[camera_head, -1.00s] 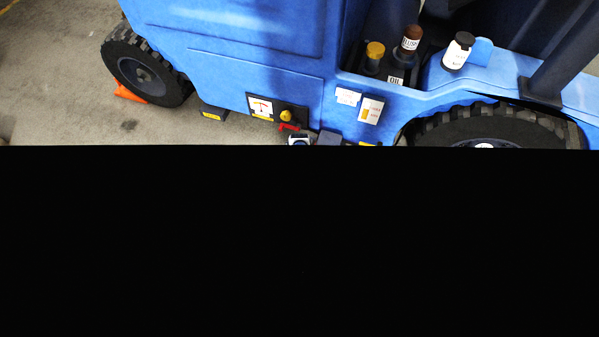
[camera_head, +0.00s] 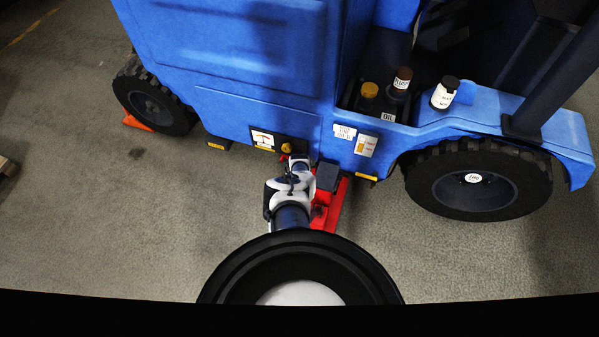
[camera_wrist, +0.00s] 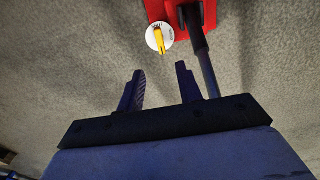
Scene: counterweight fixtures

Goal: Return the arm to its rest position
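My gripper (camera_wrist: 160,70) shows in the wrist view with its two dark fingers apart and nothing between them. Ahead of the fingertips, a red device (camera_wrist: 190,12) sits over the grey floor. It carries a white round dial with a yellow lever (camera_wrist: 159,39) and a dark rod (camera_wrist: 205,62) that runs down past the right finger. In the head view my white and dark arm reaches from the bottom middle toward the side of the blue vehicle (camera_head: 255,65). The fingers cannot be made out there.
A red jack-like base (camera_head: 334,205) lies beside my arm, by the vehicle. A large rear wheel (camera_head: 478,180) is at right and a smaller wheel (camera_head: 152,98) at left. Open floor (camera_head: 110,220) lies at left.

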